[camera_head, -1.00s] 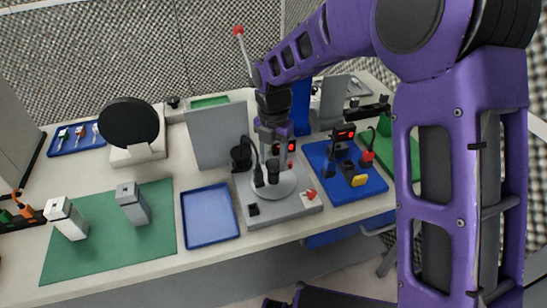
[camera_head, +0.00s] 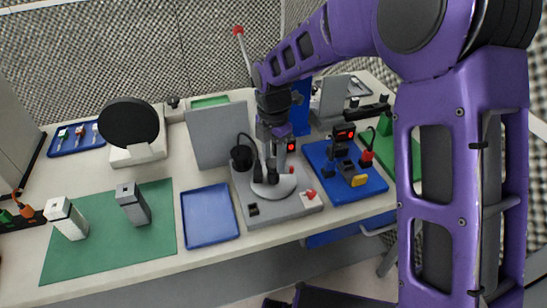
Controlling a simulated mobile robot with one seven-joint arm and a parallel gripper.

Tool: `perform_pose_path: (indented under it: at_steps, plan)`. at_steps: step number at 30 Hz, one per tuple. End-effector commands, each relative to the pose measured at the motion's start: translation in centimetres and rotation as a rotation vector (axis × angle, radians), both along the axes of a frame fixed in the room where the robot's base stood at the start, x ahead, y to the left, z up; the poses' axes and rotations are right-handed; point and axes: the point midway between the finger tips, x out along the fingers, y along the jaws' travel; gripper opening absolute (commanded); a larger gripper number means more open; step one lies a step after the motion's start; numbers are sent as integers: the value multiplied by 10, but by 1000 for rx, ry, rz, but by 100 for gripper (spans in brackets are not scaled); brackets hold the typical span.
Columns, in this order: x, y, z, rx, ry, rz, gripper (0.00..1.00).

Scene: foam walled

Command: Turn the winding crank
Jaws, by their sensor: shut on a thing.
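The winding crank station is a grey base plate (camera_head: 240,195) with a round light-grey disc (camera_head: 286,187) on it, near the front edge of the bench. My gripper (camera_head: 265,177) reaches down from above. Its two dark fingers are low over the left part of the disc, shut on what appears to be the crank's handle. The handle itself is mostly hidden by the fingers, so I cannot tell its exact angle. A grey post stands behind the disc, with a small red-lit box (camera_head: 291,147) beside it.
A grey upright panel (camera_head: 207,137) stands behind the station to the left. A blue tray (camera_head: 210,215) lies left of it. A blue board (camera_head: 365,186) with black, red and yellow parts lies right. A green mat (camera_head: 95,250) with two blocks is further left.

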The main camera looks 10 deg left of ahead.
Motion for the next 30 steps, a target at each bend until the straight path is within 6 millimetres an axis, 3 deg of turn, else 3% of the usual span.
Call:
perform_pose_path:
  at_steps: [30]
  plan:
    - [1,0,1,1,-2,-508,0]
